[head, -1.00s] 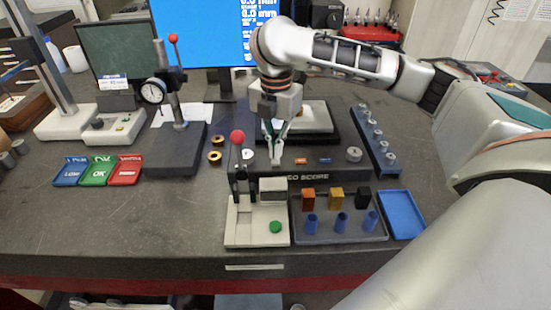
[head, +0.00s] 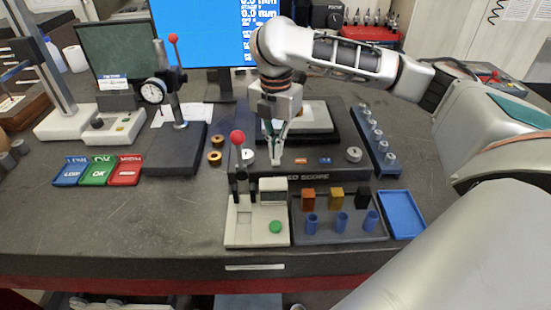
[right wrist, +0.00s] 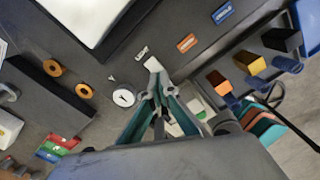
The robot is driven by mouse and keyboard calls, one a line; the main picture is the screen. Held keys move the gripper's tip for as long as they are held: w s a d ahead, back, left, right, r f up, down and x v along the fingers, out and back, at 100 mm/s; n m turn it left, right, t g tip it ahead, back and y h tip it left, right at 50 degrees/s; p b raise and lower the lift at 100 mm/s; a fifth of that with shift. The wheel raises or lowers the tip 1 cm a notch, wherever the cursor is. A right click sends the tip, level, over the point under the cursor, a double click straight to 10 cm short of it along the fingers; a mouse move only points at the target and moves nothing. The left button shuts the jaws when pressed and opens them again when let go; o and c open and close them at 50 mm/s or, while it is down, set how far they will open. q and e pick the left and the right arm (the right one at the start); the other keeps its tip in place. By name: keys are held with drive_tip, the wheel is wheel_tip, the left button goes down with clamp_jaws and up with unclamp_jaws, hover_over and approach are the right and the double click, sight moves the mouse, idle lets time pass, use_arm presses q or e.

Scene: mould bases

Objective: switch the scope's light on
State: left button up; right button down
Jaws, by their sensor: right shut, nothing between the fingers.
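The scope's dark base (head: 315,172) stands at the middle of the bench, with a pale stage plate (head: 313,115) behind its front strip. On the strip are an orange button (head: 301,160), a blue button (head: 325,160) and round knobs (head: 354,154). The right wrist view shows the orange button (right wrist: 186,43), the blue button (right wrist: 222,12), a dial-like knob (right wrist: 123,98) and a small white switch (right wrist: 141,53). My right gripper (head: 276,160) is shut and empty, pointing down over the strip. Its tips (right wrist: 154,68) are beside the white switch; contact cannot be told. My left gripper is out of view.
A lever fixture with a red ball (head: 237,137) stands in front of the strip. A tray of coloured blocks (head: 340,230) and an empty blue tray (head: 401,214) are to the right. A dial gauge stand (head: 177,150) is left. The front left bench is clear.

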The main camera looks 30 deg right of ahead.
sight(276, 162)
drive_tip(key=shift+s+f, duration=0.1)
drive_tip(key=shift+f, duration=1.05)
idle(0.9)
drive_tip(key=shift+r, duration=3.55)
